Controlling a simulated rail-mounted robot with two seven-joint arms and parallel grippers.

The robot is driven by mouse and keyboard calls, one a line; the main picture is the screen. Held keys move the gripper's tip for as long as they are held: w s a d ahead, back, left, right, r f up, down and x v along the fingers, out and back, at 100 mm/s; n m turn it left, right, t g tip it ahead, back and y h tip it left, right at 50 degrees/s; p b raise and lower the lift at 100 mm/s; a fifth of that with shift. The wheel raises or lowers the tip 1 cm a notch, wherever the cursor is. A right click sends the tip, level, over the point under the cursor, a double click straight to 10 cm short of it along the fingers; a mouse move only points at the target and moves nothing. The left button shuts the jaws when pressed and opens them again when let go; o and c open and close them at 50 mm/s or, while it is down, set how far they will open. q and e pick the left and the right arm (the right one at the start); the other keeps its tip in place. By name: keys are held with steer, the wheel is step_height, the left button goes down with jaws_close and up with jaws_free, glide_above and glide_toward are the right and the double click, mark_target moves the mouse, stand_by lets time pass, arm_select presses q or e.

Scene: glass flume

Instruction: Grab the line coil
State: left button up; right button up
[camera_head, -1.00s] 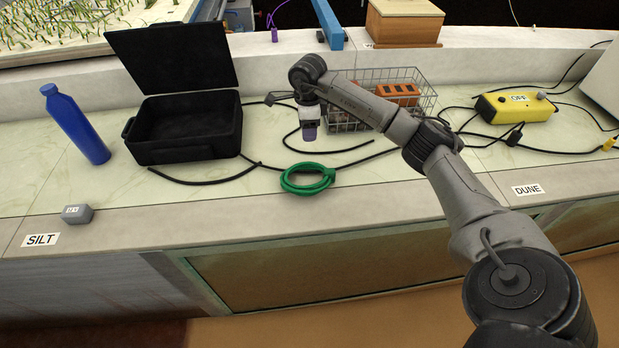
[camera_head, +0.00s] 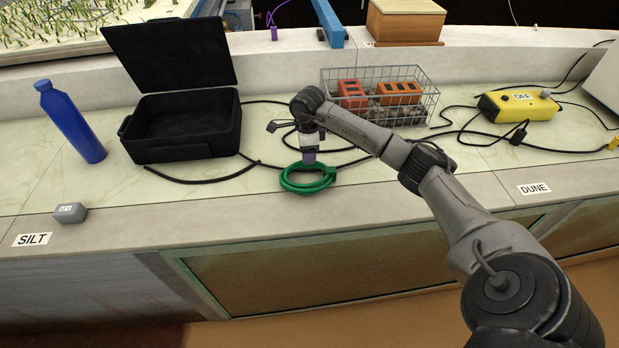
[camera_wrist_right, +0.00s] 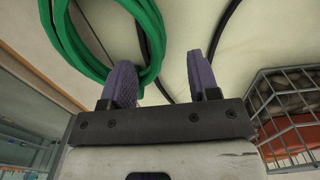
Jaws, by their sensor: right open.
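The line coil (camera_head: 307,184) is a green ring of looped cord lying on the pale counter near its front edge. In the right wrist view the green coil (camera_wrist_right: 146,30) fills the upper left, beside and partly beyond the left finger. My right gripper (camera_head: 309,158) points down just above the far side of the coil. In the wrist view its two purple fingers (camera_wrist_right: 165,80) are apart with nothing held between them. A black cable passes beyond the gap. Whether a finger touches the coil I cannot tell. My left gripper is not in view.
An open, empty black case (camera_head: 185,152) stands left of the coil, with a blue bottle (camera_head: 72,122) beyond it. A wire basket (camera_head: 432,105) with orange blocks stands behind right. A yellow box (camera_head: 516,106) and black cables lie farther right.

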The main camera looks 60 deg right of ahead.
step_height(320, 180, down, 4)
steer(key=shift+a+r+b, duration=0.1)
steer(key=shift+a+b, duration=0.05)
steer(key=shift+b, duration=0.4)
steer(key=shift+r, duration=0.1)
jaws_close()
